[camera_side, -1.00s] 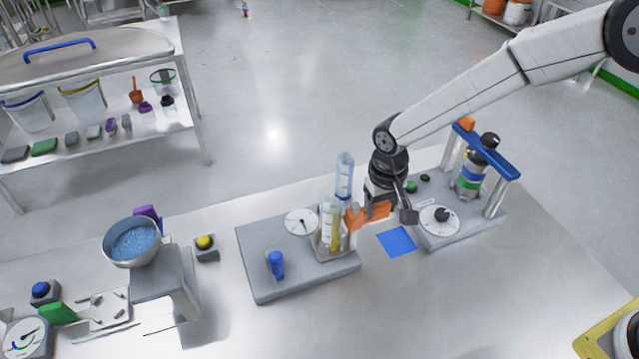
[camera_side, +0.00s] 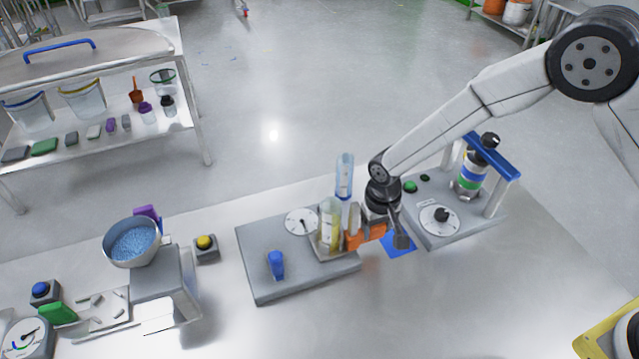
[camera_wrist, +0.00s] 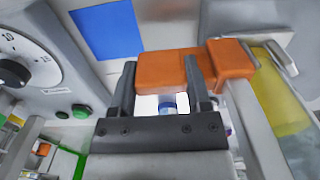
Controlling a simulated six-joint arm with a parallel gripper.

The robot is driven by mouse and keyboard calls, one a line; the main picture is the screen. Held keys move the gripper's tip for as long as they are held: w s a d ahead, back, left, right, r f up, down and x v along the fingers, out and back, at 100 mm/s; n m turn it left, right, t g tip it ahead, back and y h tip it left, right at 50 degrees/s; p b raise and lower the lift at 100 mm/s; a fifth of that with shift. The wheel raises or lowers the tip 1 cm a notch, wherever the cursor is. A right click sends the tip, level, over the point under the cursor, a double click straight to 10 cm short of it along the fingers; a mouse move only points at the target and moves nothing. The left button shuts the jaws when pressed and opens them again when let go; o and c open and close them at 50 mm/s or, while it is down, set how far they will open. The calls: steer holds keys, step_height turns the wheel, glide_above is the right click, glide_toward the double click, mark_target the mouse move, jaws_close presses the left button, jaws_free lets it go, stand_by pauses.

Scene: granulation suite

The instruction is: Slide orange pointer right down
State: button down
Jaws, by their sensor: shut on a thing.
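The orange pointer (camera_side: 355,240) sits at the right side of the cylinder stand, low beside the clear cylinder with yellow liquid (camera_side: 330,225). In the wrist view the pointer (camera_wrist: 160,70) lies across my gripper (camera_wrist: 158,85), whose two fingers are shut on it. In the side view my gripper (camera_side: 388,232) is just right of the stand, partly hiding the pointer. A upright pale post stands beside the pointer, and it also shows in the wrist view (camera_wrist: 255,125).
A blue square (camera_side: 402,245) lies on the table under my gripper. A dial unit (camera_side: 465,230) with a blue-topped frame stands to the right. The grey base (camera_side: 290,280) holds a blue knob (camera_side: 276,265) and a white dial. The front table area is clear.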

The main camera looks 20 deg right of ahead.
steer(key=shift+f, duration=0.35)
steer(key=shift+s, duration=0.1)
steer(key=shift+c, duration=0.2)
jaws_free()
steer(key=shift+f, duration=0.1)
steer(key=shift+r, duration=0.25)
steer(key=shift+r, duration=3.75)
